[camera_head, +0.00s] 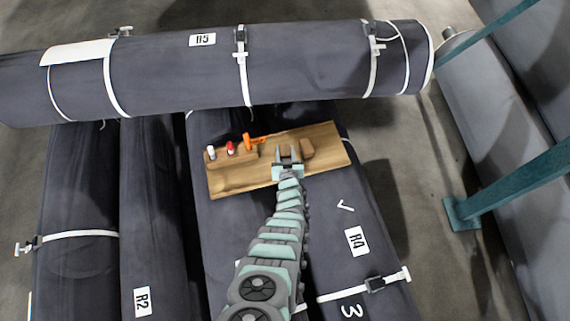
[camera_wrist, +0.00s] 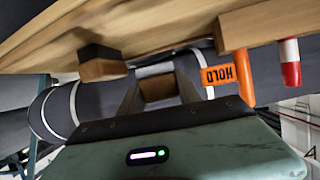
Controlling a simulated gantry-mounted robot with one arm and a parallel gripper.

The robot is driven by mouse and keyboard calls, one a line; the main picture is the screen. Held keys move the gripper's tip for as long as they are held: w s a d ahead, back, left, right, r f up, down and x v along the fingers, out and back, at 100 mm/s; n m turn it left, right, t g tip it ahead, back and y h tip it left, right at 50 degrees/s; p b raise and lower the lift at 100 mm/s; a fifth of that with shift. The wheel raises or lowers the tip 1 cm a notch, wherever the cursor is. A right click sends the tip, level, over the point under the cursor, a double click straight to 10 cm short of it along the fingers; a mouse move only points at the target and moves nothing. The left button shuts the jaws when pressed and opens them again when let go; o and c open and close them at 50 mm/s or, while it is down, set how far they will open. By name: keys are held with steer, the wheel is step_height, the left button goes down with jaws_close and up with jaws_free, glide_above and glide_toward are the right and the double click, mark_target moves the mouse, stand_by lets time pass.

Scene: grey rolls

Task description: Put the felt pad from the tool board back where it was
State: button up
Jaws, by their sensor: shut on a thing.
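My gripper (camera_head: 289,154) is over the wooden tool board (camera_head: 235,180), near the middle of its far half. In the wrist view the fingers of my gripper (camera_wrist: 158,92) are shut on a small brown piece, which I take to be the felt pad (camera_wrist: 157,89). The board's underside or face (camera_wrist: 140,25) fills the top of the wrist view. I cannot tell whether the pad touches the board.
A wooden block (camera_head: 307,148) sits on the board right of my gripper. An orange HOLD tag (camera_head: 249,142), a red-and-white marker (camera_head: 231,148) and a white one (camera_head: 211,153) stand to the left. The board lies on grey rolls; roll R5 (camera_head: 180,75) lies crosswise behind it.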

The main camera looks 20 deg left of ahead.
step_height(320, 180, down, 6)
steer(key=b, duration=0.5)
steer(key=shift+r, duration=0.25)
steer(key=shift+w, duration=0.1)
steer(key=o, duration=1.2)
